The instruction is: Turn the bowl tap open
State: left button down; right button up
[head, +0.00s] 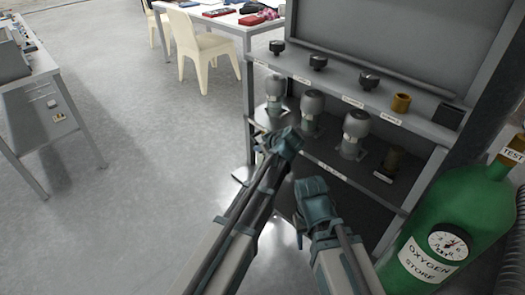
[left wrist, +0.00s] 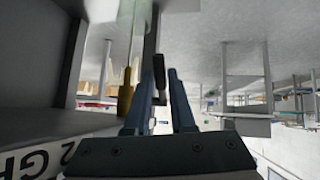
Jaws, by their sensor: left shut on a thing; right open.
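My left gripper (head: 287,141) reaches the front of the grey shelf unit, by the grey domed units on its middle shelf. In the left wrist view, its two blue fingers (left wrist: 160,92) stand on either side of a dark lever (left wrist: 158,72), which I take to be the handle of the bowl tap. A brass-coloured fitting (left wrist: 125,95) shows beside the fingers, below a pale clear tube (left wrist: 134,35). The tap cannot be made out in the head view, where my gripper covers that spot. My right gripper (head: 313,196) is open, lower and in front of the shelf unit.
The shelf unit (head: 430,128) carries several dark knobs (head: 369,80) above and domed units (head: 356,132) below. A green oxygen cylinder (head: 455,205) stands close at the right. A white table (head: 228,24) and chair (head: 200,47) are behind.

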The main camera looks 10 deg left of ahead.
pick_arm(q)
jog(key=f+t+y+b, duration=0.1)
jog(key=b, duration=0.4)
jog(key=a+f+t+y+b, duration=0.1)
jog(key=t+y+b, duration=0.1)
jog(key=b, duration=0.3)
jog(key=w+f+m+t+y+b, duration=0.1)
jog(key=y+b, duration=0.1)
jog(key=b, duration=0.2)
jog(key=shift+a+f+t+b, duration=0.1)
jog(key=shift+a+t+b, duration=0.2)
jog(key=shift+t+b, duration=0.1)
jog(key=shift+w+a+t+y+b, duration=0.15)
jog(key=shift+t+y+b, duration=0.4)
jog(key=shift+b, duration=0.4)
jog(key=shift+r, duration=0.2)
jog(key=c, duration=1)
grip_release()
jog(key=shift+c, duration=0.2)
